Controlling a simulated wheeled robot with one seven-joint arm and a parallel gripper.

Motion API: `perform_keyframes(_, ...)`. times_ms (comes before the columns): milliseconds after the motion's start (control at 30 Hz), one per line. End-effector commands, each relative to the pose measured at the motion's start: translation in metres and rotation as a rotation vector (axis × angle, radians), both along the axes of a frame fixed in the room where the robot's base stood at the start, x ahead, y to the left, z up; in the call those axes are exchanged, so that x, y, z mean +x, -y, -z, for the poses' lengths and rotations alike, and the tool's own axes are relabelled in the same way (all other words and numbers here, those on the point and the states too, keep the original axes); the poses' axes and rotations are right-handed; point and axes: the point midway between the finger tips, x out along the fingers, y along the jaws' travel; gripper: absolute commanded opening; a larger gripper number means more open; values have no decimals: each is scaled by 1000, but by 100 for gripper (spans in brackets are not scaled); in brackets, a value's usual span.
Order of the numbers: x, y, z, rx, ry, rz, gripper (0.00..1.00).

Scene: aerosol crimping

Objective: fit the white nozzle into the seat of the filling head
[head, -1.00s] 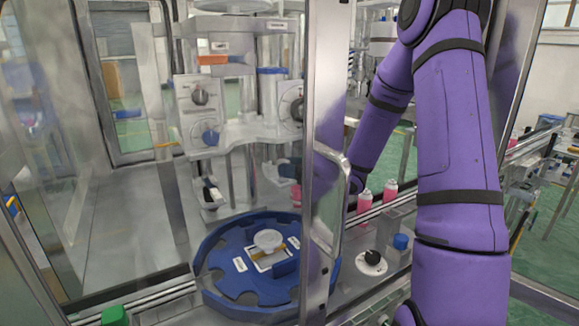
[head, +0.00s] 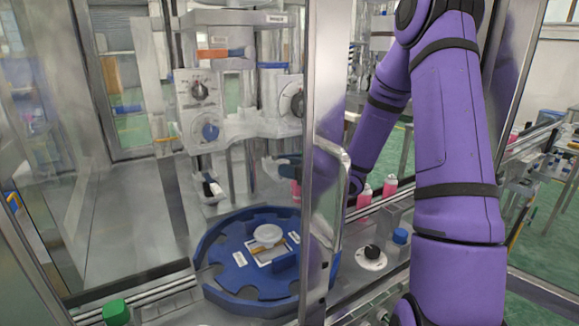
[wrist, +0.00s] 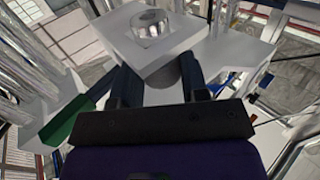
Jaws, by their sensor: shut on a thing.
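In the wrist view my gripper (wrist: 158,88) shows as two dark fingers, shut on a small pale piece (wrist: 160,93) between them, taken to be the white nozzle; its shape is mostly hidden. Just beyond the fingertips is a white block (wrist: 160,62) of the machine with a shiny round metal ring (wrist: 152,24), possibly the filling head; I cannot tell whether this ring is the seat. In the head view the door frame hides most of my gripper; a dark part of it (head: 287,167) shows left of the post, beneath the machine's grey head (head: 255,122). The nozzle cannot be made out there.
A blue rotary table (head: 225,262) with a white knob (head: 268,235) stands below. The metal door post (head: 325,110) and its handle (head: 345,185) are close to my arm. Pink cans (head: 364,197) stand on the conveyor behind. Clear rods (wrist: 35,45) flank the block.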

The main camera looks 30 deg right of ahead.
Motion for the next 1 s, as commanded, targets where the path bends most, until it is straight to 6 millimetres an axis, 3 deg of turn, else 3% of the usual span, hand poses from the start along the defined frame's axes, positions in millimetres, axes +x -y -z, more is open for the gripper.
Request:
perform_keyframes(800,0,0,9,0,1,0,9)
perform_keyframes(833,0,0,9,0,1,0,46)
perform_keyframes(933,0,0,9,-1,1,0,69)
perform_keyframes(1000,0,0,9,-1,1,0,71)
